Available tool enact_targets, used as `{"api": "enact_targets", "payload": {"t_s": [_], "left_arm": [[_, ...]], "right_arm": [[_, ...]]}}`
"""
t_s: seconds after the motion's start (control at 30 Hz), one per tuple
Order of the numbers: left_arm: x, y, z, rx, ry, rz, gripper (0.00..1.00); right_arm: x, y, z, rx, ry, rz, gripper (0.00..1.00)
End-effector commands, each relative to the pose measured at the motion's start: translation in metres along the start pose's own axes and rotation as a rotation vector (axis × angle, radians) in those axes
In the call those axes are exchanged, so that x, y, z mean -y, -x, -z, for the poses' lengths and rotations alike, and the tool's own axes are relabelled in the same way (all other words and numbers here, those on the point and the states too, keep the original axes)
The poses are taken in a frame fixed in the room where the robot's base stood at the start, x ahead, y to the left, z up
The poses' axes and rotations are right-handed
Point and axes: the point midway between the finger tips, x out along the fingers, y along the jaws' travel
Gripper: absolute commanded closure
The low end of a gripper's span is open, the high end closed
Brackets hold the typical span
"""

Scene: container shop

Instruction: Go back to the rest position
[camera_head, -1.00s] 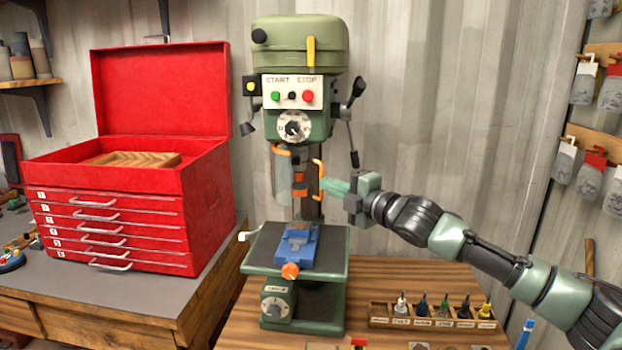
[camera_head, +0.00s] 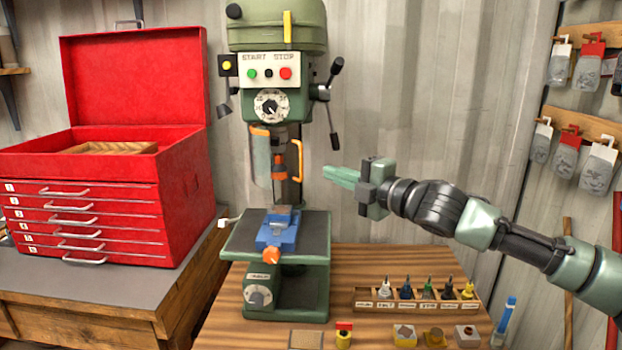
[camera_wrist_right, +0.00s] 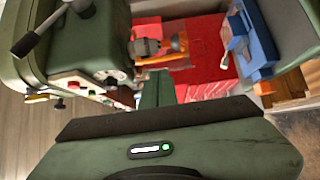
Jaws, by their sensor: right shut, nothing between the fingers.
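My right gripper (camera_head: 342,177) is shut and empty, in the air to the right of the green drill press (camera_head: 277,100). Its fingers point left towards the chuck area and stand apart from the press. The right wrist view shows the green fingers (camera_wrist_right: 157,88) together, with the drill press head (camera_wrist_right: 70,45) at upper left and the blue vise (camera_wrist_right: 258,45) at upper right. In the head view the blue vise (camera_head: 277,231) sits on the press table. My left gripper is not in view.
A red tool chest (camera_head: 90,215) with its lid up stands on the left bench. A wooden rack of small bottles (camera_head: 417,300) and several small items lie on the wooden bench. The air around my right arm is clear.

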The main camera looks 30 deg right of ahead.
Motion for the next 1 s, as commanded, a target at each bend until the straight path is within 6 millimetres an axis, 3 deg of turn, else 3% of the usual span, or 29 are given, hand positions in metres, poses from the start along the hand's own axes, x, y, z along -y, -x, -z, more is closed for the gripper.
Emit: {"api": "enact_targets", "payload": {"t_s": [0.23,0.37,0.53,0.67,0.87,1.0], "left_arm": [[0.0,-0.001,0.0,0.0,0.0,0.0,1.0],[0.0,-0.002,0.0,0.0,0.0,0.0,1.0],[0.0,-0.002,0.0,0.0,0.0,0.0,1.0],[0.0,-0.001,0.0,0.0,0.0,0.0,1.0],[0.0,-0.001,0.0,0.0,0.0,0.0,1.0],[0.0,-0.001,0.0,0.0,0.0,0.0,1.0]], "right_arm": [[0.002,0.003,0.002,-0.003,-0.005,0.005,1.0],[0.029,-0.006,0.019,-0.017,-0.043,0.047,1.0],[0.108,-0.019,0.07,-0.039,-0.17,0.176,1.0],[0.176,-0.015,0.115,-0.029,-0.302,0.289,1.0],[0.275,0.02,0.181,0.064,-0.563,0.467,1.0],[0.336,0.068,0.215,0.214,-0.788,0.593,1.0]]}}
